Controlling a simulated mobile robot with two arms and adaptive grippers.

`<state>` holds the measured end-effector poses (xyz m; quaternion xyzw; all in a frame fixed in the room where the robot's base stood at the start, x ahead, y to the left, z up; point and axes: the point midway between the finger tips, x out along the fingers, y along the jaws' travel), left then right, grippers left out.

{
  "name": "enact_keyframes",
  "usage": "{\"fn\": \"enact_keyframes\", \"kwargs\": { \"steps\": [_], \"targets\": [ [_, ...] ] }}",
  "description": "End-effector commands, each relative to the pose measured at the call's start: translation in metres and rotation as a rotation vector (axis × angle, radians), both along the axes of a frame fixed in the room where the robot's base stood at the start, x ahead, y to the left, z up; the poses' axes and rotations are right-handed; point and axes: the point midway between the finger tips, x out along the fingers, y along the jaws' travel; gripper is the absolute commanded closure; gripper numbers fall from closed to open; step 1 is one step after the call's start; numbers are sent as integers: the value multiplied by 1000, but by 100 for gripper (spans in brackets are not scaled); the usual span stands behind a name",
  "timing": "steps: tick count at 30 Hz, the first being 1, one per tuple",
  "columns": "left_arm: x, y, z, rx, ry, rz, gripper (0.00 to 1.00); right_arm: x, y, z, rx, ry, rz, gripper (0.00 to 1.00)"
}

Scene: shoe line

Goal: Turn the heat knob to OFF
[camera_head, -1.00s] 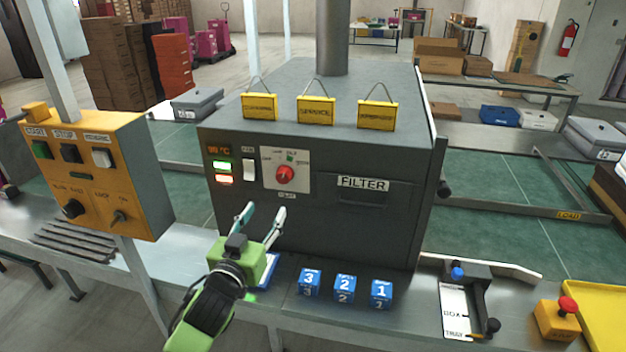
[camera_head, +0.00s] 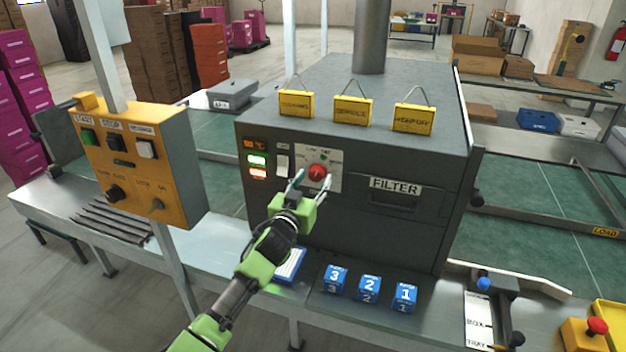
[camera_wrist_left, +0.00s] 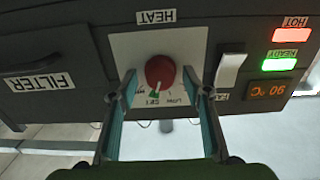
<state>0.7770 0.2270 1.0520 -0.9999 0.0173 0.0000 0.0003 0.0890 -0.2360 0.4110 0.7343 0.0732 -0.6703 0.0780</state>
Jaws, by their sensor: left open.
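The heat knob is a round red knob (camera_head: 318,172) on a pale plate (camera_head: 334,157) on the front of the dark grey machine. A small green mark shows by the knob's rim; the pointer setting is too small to tell. My left gripper (camera_head: 312,186) is open in front of the plate. In the left wrist view its fingers (camera_wrist_left: 160,80) appear on either side of the knob, with gaps; contact does not show. My right gripper is out of view.
A white rocker switch (camera_wrist_left: 230,70) sits beside the plate, near one finger. The display (camera_wrist_left: 267,90) reads 90 °C; lit READY and HOT lamps are near it. Yellow hanging signs (camera_head: 352,111), a FILTER drawer (camera_head: 395,195) and blue numbered cubes (camera_head: 370,288) are around.

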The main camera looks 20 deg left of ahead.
Motion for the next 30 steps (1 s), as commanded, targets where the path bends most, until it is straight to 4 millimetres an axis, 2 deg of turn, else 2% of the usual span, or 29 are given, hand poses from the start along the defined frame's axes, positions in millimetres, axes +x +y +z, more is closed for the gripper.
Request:
{"fn": "enact_keyframes", "kwargs": {
  "steps": [10,11,12,15,23,30],
  "targets": [
    [3,0,0,0,0,0,55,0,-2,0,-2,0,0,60],
    [3,0,0,0,0,0,61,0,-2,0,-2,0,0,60],
    [3,0,0,0,0,0,71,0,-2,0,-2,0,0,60],
    [3,0,0,0,0,0,94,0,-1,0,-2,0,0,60],
    [3,0,0,-11,1,1,94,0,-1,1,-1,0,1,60],
    [3,0,0,-99,4,1,94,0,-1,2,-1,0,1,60]
  ]
}}
